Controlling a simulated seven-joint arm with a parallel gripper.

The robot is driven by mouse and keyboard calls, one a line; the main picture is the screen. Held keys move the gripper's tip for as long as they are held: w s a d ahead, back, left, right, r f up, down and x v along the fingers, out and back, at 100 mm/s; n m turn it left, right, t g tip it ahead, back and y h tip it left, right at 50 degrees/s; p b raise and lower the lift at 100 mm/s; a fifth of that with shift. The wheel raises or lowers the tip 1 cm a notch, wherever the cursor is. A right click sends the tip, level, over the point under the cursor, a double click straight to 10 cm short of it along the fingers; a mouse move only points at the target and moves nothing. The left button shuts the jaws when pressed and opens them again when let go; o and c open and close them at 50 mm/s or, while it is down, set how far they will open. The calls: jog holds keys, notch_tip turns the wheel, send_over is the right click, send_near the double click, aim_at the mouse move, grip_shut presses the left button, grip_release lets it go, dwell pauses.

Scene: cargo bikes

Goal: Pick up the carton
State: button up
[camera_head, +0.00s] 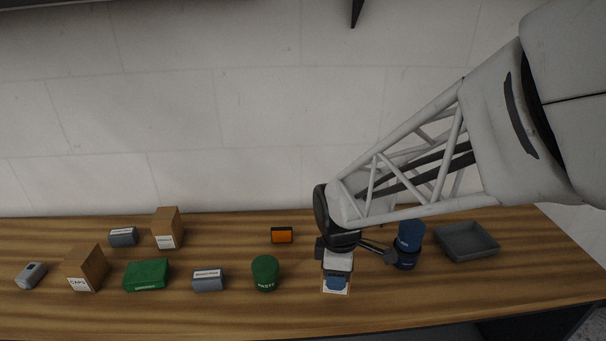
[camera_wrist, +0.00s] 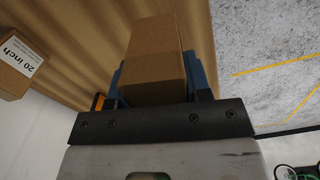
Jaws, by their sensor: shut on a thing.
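A brown carton (camera_wrist: 156,62) stands between the blue fingers of my gripper (camera_wrist: 163,88) in the wrist view. My gripper (camera_head: 337,279) is shut on it, with a finger on each side. In the head view the gripper hides most of this carton; part of its pale label (camera_head: 328,290) shows around the blue fingertip. I cannot tell whether the carton touches the table. Two other cartons stand at the left, one marked CAPS (camera_head: 80,268) and one behind it (camera_head: 166,230). A carton labelled 20 inch (camera_wrist: 14,62) shows at the left of the wrist view.
On the wooden table (camera_head: 420,295), a blue tub stack (camera_head: 409,245) stands close right of my gripper, with a grey tray (camera_head: 467,242) beyond. A green tub (camera_head: 265,272) and an orange box (camera_head: 282,235) are to the left. A green box (camera_head: 147,274) and several grey items lie farther left.

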jog(key=shift+s+d+r, duration=0.1)
jog(key=shift+s+d, duration=0.05)
jog(key=shift+s, duration=0.8)
jog(key=shift+s+d+r, duration=0.1)
jog(key=shift+s+d, duration=0.05)
jog(key=shift+s, duration=0.75)
jog(key=shift+s+d+r, duration=0.1)
jog(key=shift+s+d, duration=0.05)
jog(key=shift+s, duration=0.8)
jog(key=w+d+m, duration=0.3)
jog(key=d+m, duration=0.4)
jog(key=d, duration=0.8)
jog(key=w+d+m, duration=0.2)
jog(key=d+m, duration=0.6)
jog(key=d, duration=0.8)
jog(key=shift+w+d+r, duration=0.3)
jog(key=shift+w, duration=0.1)
jog(key=shift+w+d, duration=0.1)
jog(key=shift+w, duration=0.05)
jog(key=w+d, duration=0.2)
jog(key=w, duration=0.2)
jog(key=w+d+f, duration=0.1)
jog(key=w+d, duration=0.2)
jog(key=w, duration=0.2)
jog(key=w+d, duration=0.2)
jog(key=w, duration=0.2)
jog(key=shift+w+d+f, duration=0.25)
jog(key=shift+w+d, duration=0.1)
